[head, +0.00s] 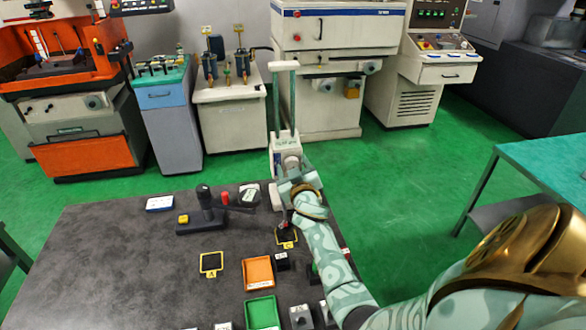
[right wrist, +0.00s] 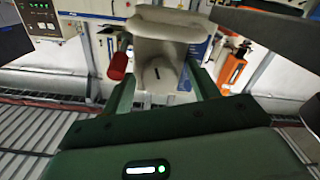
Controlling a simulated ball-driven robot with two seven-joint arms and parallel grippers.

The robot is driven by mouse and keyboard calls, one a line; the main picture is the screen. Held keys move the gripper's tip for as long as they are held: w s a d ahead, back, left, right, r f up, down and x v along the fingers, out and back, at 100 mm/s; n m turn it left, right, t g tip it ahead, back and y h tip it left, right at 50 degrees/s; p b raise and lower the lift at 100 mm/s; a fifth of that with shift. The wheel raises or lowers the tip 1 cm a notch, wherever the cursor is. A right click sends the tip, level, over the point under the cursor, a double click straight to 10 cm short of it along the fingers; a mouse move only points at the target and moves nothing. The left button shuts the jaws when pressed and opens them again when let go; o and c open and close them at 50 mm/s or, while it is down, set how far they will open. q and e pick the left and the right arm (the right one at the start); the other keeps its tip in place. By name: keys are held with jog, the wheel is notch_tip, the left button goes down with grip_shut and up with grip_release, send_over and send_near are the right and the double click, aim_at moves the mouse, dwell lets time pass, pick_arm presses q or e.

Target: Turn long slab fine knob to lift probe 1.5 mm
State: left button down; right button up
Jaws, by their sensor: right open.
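A dark stand with a long flat base (head: 200,226) is on the table, left of my right arm. It has an upright black post, a yellow block (head: 183,219) and a red knob (head: 225,198). A dark part with a pale label (head: 249,195) sits to its right. I cannot make out the probe or tell which knob is the fine one. My right gripper (head: 289,167) is open at the table's far right edge, apart from the stand. In the right wrist view a pale grey rounded body (right wrist: 160,50) shows between its fingers, with a red cylinder (right wrist: 118,66) to the left; contact is unclear.
Mat A (head: 211,263), mat B (head: 287,237), an orange tray (head: 258,272) and a green tray (head: 262,312) lie on the table. Small blocks stand near my forearm. The table's left part is clear.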

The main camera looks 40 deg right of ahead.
jog(key=c, duration=1)
jog(key=shift+n, duration=0.7)
jog(key=o, duration=1)
jog(key=shift+s+a, duration=0.1)
jog(key=v, duration=0.7)
jog(key=shift+s+p, duration=0.2)
jog(key=shift+p, duration=0.15)
